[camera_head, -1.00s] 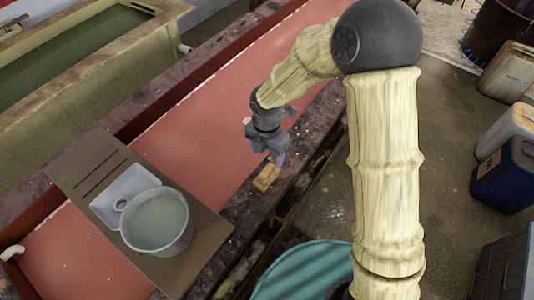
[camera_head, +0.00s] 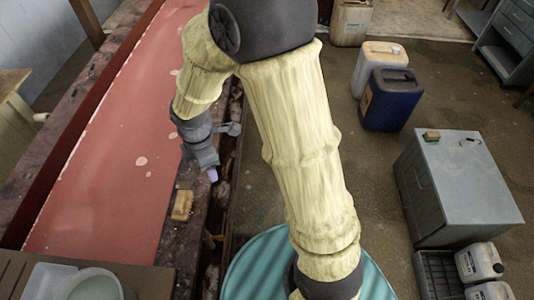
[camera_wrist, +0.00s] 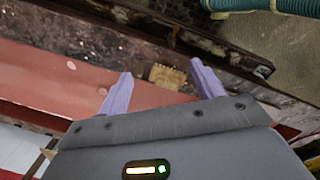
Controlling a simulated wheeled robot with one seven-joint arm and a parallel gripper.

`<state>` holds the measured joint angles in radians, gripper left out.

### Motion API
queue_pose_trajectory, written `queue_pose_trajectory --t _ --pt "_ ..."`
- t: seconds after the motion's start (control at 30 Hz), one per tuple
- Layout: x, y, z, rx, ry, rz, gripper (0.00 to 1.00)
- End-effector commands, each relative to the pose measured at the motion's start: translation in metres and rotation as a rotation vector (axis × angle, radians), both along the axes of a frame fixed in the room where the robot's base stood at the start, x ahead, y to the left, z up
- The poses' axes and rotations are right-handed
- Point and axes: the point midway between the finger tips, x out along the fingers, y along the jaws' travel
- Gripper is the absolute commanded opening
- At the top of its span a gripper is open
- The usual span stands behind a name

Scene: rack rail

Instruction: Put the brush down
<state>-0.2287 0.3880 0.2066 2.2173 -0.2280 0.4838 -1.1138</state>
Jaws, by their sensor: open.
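The brush looks like a small tan block with a notched edge. It lies on the dark, stained ledge (camera_head: 165,240) beside the red trough in the head view (camera_head: 182,205), and it also shows in the wrist view (camera_wrist: 167,77). My gripper (camera_head: 212,174) hangs a little above and beyond the brush, apart from it. In the wrist view its two lilac fingers (camera_wrist: 161,72) are spread wide with nothing held between them. The brush appears past the fingertips, between them in the picture.
The red trough (camera_head: 120,150) runs left of the ledge. A bucket (camera_head: 95,286) stands at the lower left. A teal ribbed round thing (camera_head: 255,262) is below my arm. A grey cabinet (camera_head: 455,190) and jerrycans (camera_head: 390,98) stand on the floor at right.

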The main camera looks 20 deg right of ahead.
Motion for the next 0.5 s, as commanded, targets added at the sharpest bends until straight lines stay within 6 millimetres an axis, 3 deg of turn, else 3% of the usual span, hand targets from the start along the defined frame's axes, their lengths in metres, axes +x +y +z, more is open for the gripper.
queue_pose_trajectory --t 0.03,0.2,0.5 --pt "-0.003 -0.018 0.008 0.012 -0.016 -0.151 0.67" --pt "-0.02 -0.068 0.028 0.072 -0.055 -0.675 0.67" --pt "-0.062 -0.135 0.052 0.223 -0.107 -1.53 0.67"
